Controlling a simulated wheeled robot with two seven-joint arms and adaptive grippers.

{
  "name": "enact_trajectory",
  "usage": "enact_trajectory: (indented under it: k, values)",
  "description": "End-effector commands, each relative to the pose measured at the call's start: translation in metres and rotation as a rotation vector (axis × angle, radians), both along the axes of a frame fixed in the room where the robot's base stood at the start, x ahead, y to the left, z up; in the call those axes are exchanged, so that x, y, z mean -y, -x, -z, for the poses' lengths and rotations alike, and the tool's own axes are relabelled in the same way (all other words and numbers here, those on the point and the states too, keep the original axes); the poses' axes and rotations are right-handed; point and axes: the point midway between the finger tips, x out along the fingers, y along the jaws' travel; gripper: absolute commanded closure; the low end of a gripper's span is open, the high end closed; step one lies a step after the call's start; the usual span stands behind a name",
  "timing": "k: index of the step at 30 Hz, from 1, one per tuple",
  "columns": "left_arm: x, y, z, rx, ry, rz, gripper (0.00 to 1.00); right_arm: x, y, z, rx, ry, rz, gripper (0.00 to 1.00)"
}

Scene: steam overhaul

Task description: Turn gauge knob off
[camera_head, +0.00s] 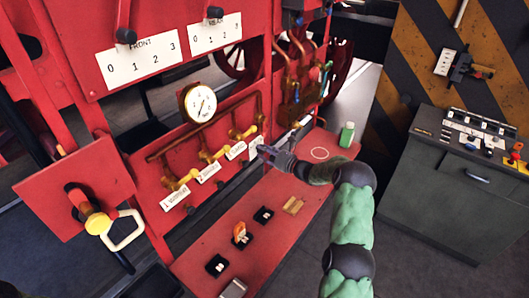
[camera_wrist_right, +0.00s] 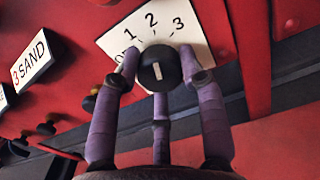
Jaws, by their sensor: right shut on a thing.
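The gauge knob (camera_wrist_right: 158,68) is round and black with a short white mark, in the middle of the right wrist view. It sits on a white card (camera_wrist_right: 112,40) numbered 1, 2, 3; a 0 is partly hidden by a finger. The mark stands about upright in that view, roughly towards the 2. My right gripper (camera_wrist_right: 160,72) has its purple fingers around the knob, shut on it. In the head view my right gripper (camera_head: 268,151) reaches the right end of the red panel and hides the knob. My left gripper is not in view.
A round white gauge (camera_head: 200,103) and yellow valves (camera_head: 210,157) with labels are left of the gripper. A red shelf (camera_head: 275,230) below holds small parts. A green bottle (camera_head: 347,134) stands at its right end. A grey cabinet (camera_head: 440,190) stands right.

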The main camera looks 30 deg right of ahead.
Motion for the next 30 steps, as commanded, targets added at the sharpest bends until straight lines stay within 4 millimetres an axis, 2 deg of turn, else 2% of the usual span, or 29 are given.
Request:
enact_trajectory:
  k: [22, 30]
  values:
    - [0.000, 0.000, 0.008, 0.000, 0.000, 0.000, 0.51, 0.000, 0.001, 0.005, 0.007, 0.035, 0.000, 0.92]
    - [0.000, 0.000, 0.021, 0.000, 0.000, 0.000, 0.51, 0.000, 0.001, 0.008, 0.032, 0.099, 0.000, 0.92]
